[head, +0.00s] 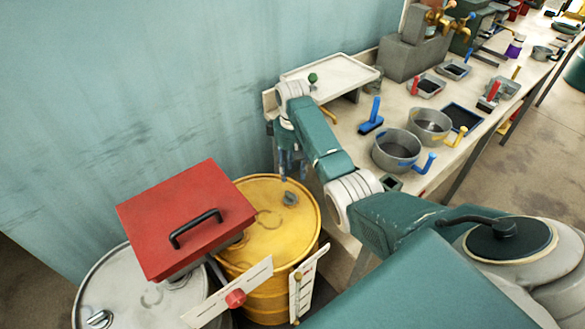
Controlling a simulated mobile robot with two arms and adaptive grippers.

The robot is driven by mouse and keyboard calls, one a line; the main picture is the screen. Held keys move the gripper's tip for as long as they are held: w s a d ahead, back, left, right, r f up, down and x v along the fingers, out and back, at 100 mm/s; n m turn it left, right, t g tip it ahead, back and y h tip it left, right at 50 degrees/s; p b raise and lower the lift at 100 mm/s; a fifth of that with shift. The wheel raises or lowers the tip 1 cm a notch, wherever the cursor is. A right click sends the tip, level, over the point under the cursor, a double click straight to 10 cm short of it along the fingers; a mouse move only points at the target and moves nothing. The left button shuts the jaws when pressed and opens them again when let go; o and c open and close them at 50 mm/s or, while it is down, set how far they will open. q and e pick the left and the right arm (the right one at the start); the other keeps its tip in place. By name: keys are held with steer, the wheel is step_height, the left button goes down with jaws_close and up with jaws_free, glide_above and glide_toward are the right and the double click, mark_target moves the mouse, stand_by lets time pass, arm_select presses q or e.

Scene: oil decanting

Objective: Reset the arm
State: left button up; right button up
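My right arm comes in from the lower right and bends over at the near end of the workbench. My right gripper (289,168) hangs down above the back of the yellow drum (265,242), beside the bench end. It is small and dark here, and its fingers are partly hidden by the arm link. I cannot tell whether it is open or shut, and I see nothing clearly held in it. My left gripper is not in view.
A red box (185,215) with a black handle stands over the grey drum (140,290) and the yellow drum. The bench (345,125) carries a raised white tray (330,74), grey pots (397,150) and a blue-handled brush (371,120). A wall stands behind.

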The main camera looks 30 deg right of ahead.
steer(key=shift+r, duration=0.3)
